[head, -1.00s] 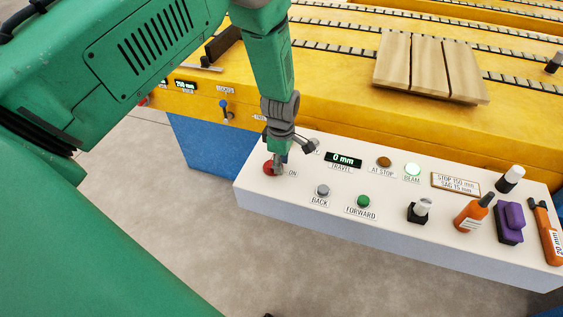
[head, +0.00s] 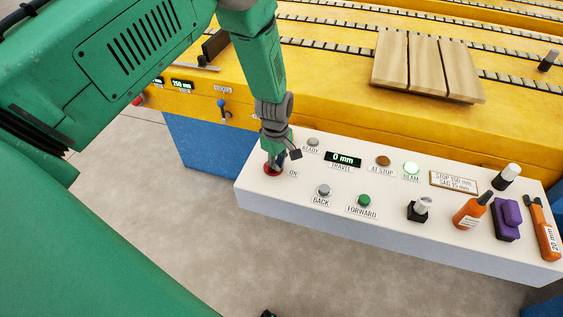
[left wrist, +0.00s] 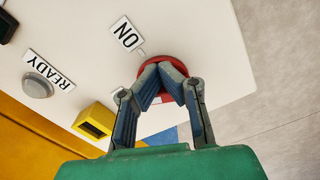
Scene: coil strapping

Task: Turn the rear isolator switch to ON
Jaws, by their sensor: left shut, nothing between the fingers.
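The isolator switch, a red round base beside an ON label (left wrist: 127,33), sits at the left end of the white panel (head: 300,212). The red base (left wrist: 180,64) shows in the left wrist view, and its edge also shows in the head view (head: 267,171). My left gripper (head: 275,163) points down over it. In the left wrist view its fingers (left wrist: 162,72) are shut, tips together in front of the red base. They hide the middle of the switch, so its handle position and any contact cannot be told.
Close by are the grey READY lamp (head: 313,142), BACK button (head: 323,190), green FORWARD button (head: 364,200) and a yellow housing (left wrist: 96,121). An orange bottle (head: 469,212) and a purple object (head: 506,219) stand further right. The yellow conveyor (head: 330,95) lies behind.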

